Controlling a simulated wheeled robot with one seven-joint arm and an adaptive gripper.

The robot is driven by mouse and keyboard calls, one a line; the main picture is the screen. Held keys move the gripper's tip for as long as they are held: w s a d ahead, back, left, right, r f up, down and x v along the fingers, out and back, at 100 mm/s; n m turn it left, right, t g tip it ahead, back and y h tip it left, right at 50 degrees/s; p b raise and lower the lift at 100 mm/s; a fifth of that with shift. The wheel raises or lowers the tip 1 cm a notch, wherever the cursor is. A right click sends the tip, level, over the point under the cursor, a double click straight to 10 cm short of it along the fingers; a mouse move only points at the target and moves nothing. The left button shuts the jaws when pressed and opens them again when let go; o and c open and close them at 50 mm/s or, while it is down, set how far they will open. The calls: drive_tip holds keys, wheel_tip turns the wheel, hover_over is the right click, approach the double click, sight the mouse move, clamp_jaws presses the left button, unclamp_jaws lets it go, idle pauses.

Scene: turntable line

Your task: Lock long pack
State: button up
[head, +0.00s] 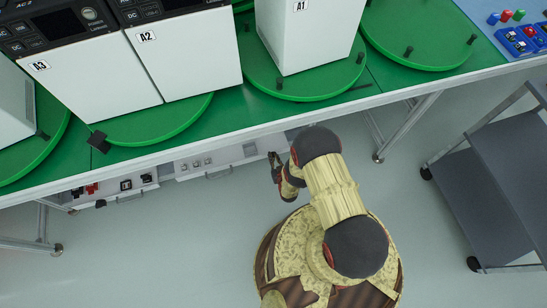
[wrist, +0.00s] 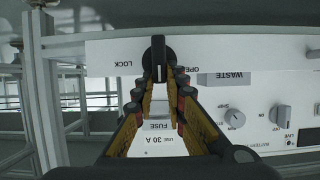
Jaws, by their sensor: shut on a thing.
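My gripper (head: 276,160) is low beside the front edge of the green table in the head view. In the wrist view its fingers (wrist: 159,90) close in on a black lock handle (wrist: 158,52) on a white panel (wrist: 105,53). The handle stands upright in the picture, between the printed words LOCK on the left and OPEN on the right. The fingertips hide its lower part. Which pack the panel belongs to cannot be told. White boxes marked A1 (head: 308,38), A2 (head: 185,60) and A3 (head: 85,75) stand above on the table.
Green turntables (head: 170,130) with black pegs sit on the table. Panels with controls (head: 205,160) hang under its edge. In the wrist view, knobs (wrist: 235,118) and a FUSE label (wrist: 158,126) are close by. A grey cart (head: 480,190) stands at right; floor (head: 150,250) is clear at left.

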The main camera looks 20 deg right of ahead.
drive_tip(key=shift+d, duration=0.1)
clamp_jaws()
drive_tip(key=shift+d+f+m+t+y, duration=0.35)
drive_tip(key=shift+m+y, duration=0.6)
drive_tip(key=shift+m, duration=0.65)
drive_tip(key=shift+d+f+m+t+y, duration=0.25)
drive_tip(key=shift+d+m+y, duration=0.35)
drive_tip(key=shift+m+y, duration=0.7)
drive_tip(key=shift+d+f+m+t+y, duration=0.2)
drive_tip(key=shift+d+f+m+y, duration=0.35)
drive_tip(key=shift+m, duration=1.35)
drive_tip(key=shift+a+r, duration=0.1)
drive_tip(key=shift+r, duration=0.05)
drive_tip(key=o, duration=0.7)
unclamp_jaws()
drive_tip(key=shift+v, duration=3.75)
